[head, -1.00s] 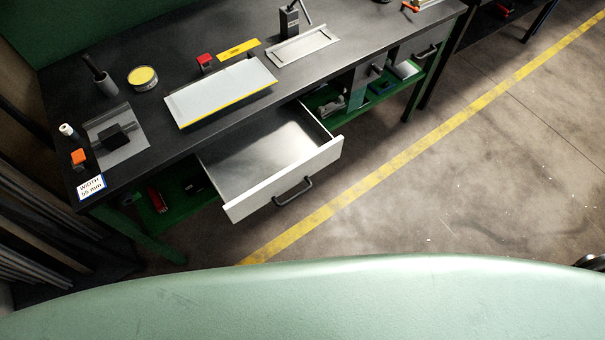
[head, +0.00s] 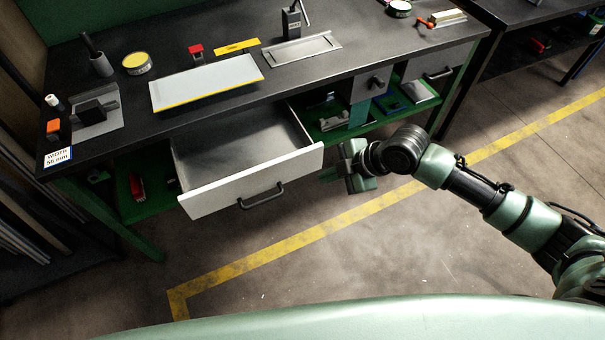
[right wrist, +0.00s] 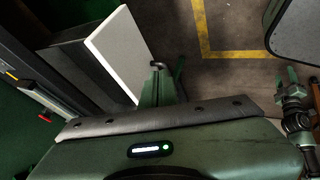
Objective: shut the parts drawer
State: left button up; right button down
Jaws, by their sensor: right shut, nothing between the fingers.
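The parts drawer (head: 250,180) stands pulled out from under the workbench, with a white front, a dark bar handle (head: 261,196) and an empty grey inside. Its white front also shows in the right wrist view (right wrist: 120,55), seen edge-on at an angle. My right gripper (head: 350,168) is just right of the drawer front's right end; I cannot tell whether they touch. It is shut with nothing in it. In the right wrist view its fingers (right wrist: 158,70) show beside the drawer front.
The workbench top (head: 330,62) holds a white tray (head: 205,83), a yellow-topped tin (head: 136,63) and small tools. A green lower shelf (head: 345,130) holds parts. Another, smaller drawer (head: 437,68) is at the right. The floor before the drawer is clear.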

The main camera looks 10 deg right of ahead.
send_near(290, 175)
notch_tip(290, 175, down, 4)
jog(key=s+a, duration=0.1)
jog(key=s, duration=0.2)
jog(key=w, duration=0.1)
jog(key=w+a, duration=0.1)
jog(key=w, duration=0.2)
jog(key=shift+w+a+p, duration=0.2)
jog(key=shift+a+p, duration=0.05)
jog(key=shift+p, duration=0.1)
jog(key=shift+w, duration=0.1)
